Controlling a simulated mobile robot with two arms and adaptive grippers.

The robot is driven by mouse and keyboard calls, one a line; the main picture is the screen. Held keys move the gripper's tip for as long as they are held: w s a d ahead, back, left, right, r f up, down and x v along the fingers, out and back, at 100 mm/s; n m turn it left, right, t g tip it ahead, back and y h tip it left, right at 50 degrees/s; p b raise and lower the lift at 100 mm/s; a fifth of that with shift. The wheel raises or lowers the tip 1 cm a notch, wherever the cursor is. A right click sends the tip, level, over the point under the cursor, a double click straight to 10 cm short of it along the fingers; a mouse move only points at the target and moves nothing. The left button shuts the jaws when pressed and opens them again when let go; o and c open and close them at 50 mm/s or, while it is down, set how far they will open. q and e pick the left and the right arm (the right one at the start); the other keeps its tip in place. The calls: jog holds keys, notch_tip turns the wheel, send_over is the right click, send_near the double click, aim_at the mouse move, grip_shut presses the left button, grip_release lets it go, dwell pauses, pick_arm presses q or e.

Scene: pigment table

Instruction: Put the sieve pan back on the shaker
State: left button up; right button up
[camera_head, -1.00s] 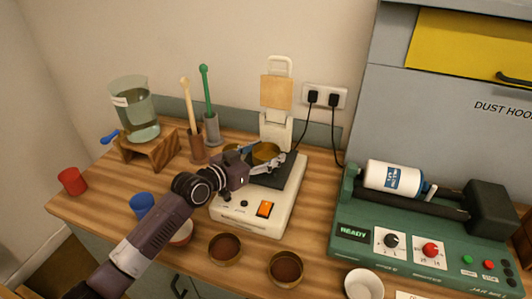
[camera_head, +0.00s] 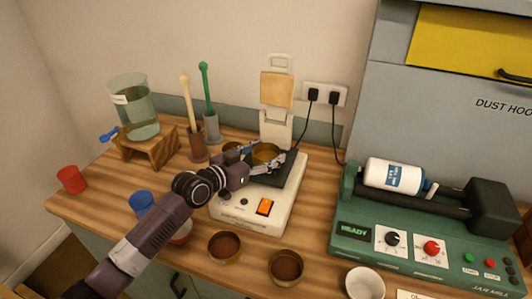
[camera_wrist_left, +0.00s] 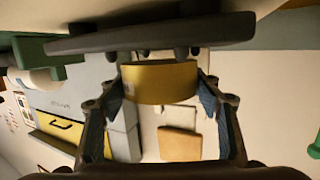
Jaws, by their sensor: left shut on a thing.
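The sieve pan (camera_head: 266,152) is a round brass pan at the dark top plate (camera_head: 287,172) of the white shaker (camera_head: 283,213), which has an orange switch. My left gripper (camera_head: 256,161) is shut on the pan, reaching across the shaker from the left. In the left wrist view the brass pan (camera_wrist_left: 160,83) sits between the two fingers (camera_wrist_left: 160,95), close against the dark plate (camera_wrist_left: 150,36) and its short pegs. I cannot tell whether the pan touches the plate. My right gripper is not in view.
Two brass pans of brown powder (camera_head: 225,247) (camera_head: 286,268) stand in front of the shaker. A green jar mill (camera_head: 350,215) is at the right. A blue cup (camera_head: 141,203) and a red cup (camera_head: 71,179) are at the left. Brushes in holders (camera_head: 197,147) stand behind the arm.

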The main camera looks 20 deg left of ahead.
pick_arm(q)
jog(key=shift+f+b, duration=0.3)
jog(key=shift+f, duration=0.05)
jog(key=o, duration=0.9)
jog(key=shift+o, duration=0.2)
jog(key=shift+p+v, duration=0.8)
jog(key=shift+v, duration=0.65)
jog(key=shift+p+v, duration=1.35)
jog(key=shift+v, duration=2.75)
